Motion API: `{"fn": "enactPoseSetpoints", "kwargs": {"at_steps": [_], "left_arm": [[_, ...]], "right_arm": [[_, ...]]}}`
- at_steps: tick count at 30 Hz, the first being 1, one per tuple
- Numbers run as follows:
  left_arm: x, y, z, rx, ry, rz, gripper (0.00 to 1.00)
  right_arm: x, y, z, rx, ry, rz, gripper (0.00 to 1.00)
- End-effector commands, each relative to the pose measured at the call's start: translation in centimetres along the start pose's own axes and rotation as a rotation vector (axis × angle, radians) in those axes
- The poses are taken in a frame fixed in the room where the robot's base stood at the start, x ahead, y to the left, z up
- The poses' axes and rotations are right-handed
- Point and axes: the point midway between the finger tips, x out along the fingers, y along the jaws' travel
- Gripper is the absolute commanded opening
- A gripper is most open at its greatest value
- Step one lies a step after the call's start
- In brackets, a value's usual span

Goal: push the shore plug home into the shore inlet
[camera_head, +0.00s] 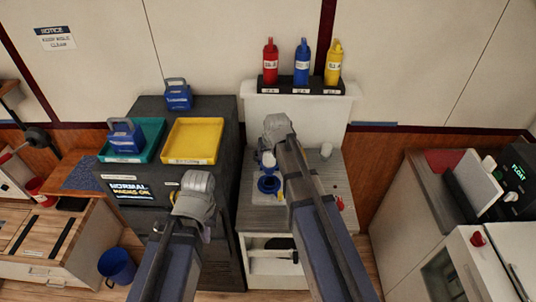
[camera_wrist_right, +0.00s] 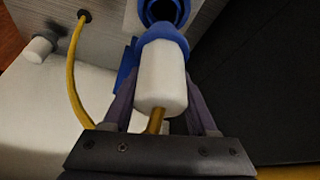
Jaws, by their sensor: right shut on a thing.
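The shore plug (camera_wrist_right: 160,85) has a white body, a blue collar and a yellow cable at its back. My right gripper (camera_wrist_right: 161,100) is shut on its white body, one finger on each side. The shore inlet (camera_wrist_right: 163,12) is a blue ring with a dark opening, just ahead of the plug's collar. The opening still shows, so the plug is outside it; whether the rims touch I cannot tell.
A yellow cable (camera_wrist_right: 77,75) runs from a hole in the panel. The dark cabinet (camera_head: 225,215) carries a teal tray (camera_head: 152,150), a yellow tray (camera_head: 193,160) and blue padlock-like blocks. Red, blue and yellow bottles (camera_head: 302,62) stand on a shelf behind. A blue bucket (camera_head: 117,267) is on the floor.

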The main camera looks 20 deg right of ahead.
Motion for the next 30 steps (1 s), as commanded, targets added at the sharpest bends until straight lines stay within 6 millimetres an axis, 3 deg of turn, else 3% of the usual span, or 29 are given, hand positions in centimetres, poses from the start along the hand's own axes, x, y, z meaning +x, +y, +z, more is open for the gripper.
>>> {"fn": "enactPoseSetpoints", "kwargs": {"at_steps": [15,30], "left_arm": [[4.6,0.4,-0.3,0.000,0.000,0.000,0.00],[4.9,0.5,-0.3,0.000,0.000,0.000,0.00]], "right_arm": [[4.3,0.0,1.9,0.000,0.001,0.000,0.00],[4.5,0.0,2.0,0.000,0.001,0.000,0.00]]}}
